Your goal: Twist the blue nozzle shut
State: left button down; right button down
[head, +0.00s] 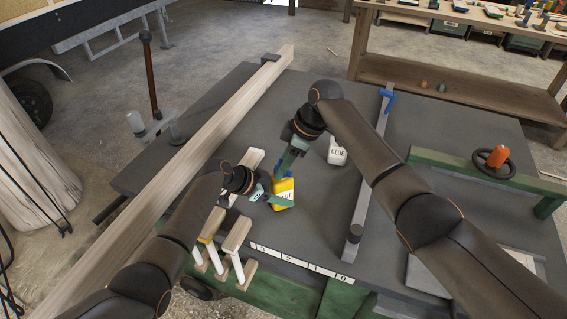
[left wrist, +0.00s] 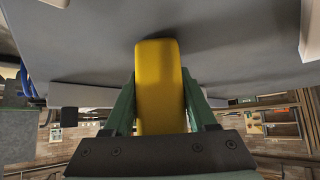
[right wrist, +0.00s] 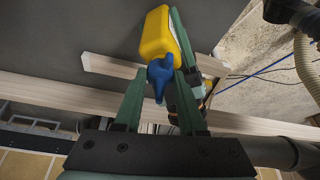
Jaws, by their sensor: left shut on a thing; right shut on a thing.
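A yellow glue bottle (head: 284,194) stands on the dark tabletop in the head view, close to upright. My left gripper (head: 268,198) is shut on the bottle's body from the left; the left wrist view shows the yellow body (left wrist: 160,85) between both fingers. The blue nozzle (head: 280,173) is at the bottle's top, mostly hidden in the head view by my right gripper (head: 283,171). In the right wrist view the blue nozzle (right wrist: 160,75) sits between the fingertips of my right gripper, which is shut on it. I cannot tell how far the nozzle is turned.
A long wooden beam (head: 190,155) lies along the left. A metal bar clamp (head: 368,185) lies to the right. White-handled tools (head: 216,256) are at the front edge. Tabletop beyond the clamp is mostly clear.

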dwell(0.3)
jog(key=shift+c, duration=2.3)
grip_release()
jog(key=v, duration=1.2)
jog(key=shift+s, duration=0.1)
